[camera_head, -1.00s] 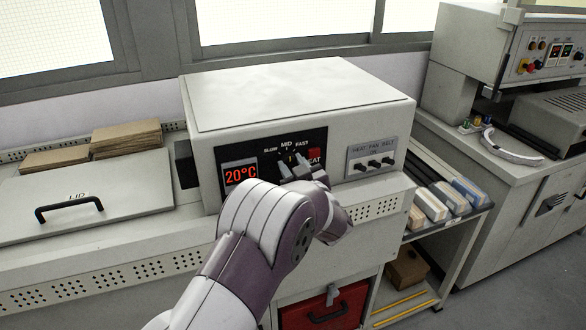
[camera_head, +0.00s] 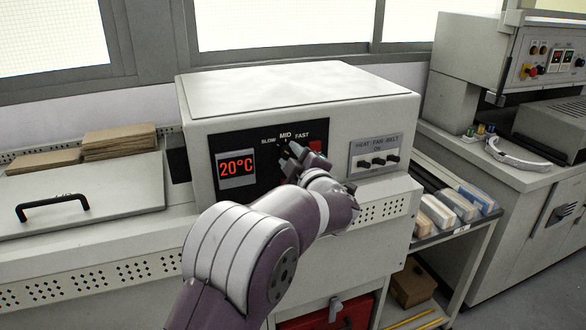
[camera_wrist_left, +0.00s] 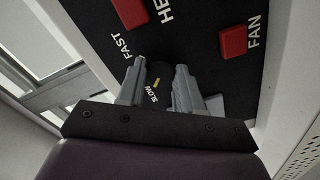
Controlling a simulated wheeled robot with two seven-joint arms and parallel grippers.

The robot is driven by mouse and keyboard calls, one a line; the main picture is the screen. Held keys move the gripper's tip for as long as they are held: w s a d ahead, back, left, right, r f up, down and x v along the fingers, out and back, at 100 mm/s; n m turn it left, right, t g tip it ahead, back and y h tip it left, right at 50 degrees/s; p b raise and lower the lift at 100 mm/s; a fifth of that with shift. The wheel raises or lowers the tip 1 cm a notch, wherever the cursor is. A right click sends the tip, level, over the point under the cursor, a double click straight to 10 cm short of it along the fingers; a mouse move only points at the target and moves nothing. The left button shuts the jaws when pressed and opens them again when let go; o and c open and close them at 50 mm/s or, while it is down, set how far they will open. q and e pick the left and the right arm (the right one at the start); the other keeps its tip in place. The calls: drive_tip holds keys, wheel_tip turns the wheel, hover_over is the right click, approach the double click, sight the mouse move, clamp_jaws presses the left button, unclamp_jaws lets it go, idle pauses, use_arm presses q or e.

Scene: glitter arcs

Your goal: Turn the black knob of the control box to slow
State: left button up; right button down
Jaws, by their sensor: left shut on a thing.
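The control box (camera_head: 385,112) is a cream-white cabinet with a black front panel (camera_head: 259,190) lettered SLOW, MID and FAST. The black knob (camera_wrist_left: 160,70) sits on this panel; my gripper largely hides it in the head view. In the left wrist view its yellow mark points toward the SLOW lettering (camera_wrist_left: 152,95). The FAST lettering (camera_wrist_left: 120,46) is at upper left there. My left gripper (camera_head: 290,148) is shut on the knob, one finger on each side, as the left wrist view also shows (camera_wrist_left: 158,82). My right gripper is not in view.
A red 20°C display (camera_head: 236,167) is left of the knob. A red HEAT button (camera_wrist_left: 132,12) and a red FAN button (camera_wrist_left: 233,42) are close by. A switch plate (camera_head: 376,156) is farther right. A lid with a black handle (camera_head: 52,205) lies at left.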

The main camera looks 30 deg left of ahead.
use_arm(q)
drive_tip(key=shift+n+b, duration=0.35)
drive_tip(key=shift+n, duration=0.05)
idle(0.4)
drive_tip(key=o, duration=1)
drive_tip(key=shift+o, duration=0.2)
drive_tip(key=b+v, duration=0.1)
drive_tip(key=v, duration=1.1)
drive_tip(key=shift+s+d, duration=0.25)
drive_tip(key=shift+s, duration=0.05)
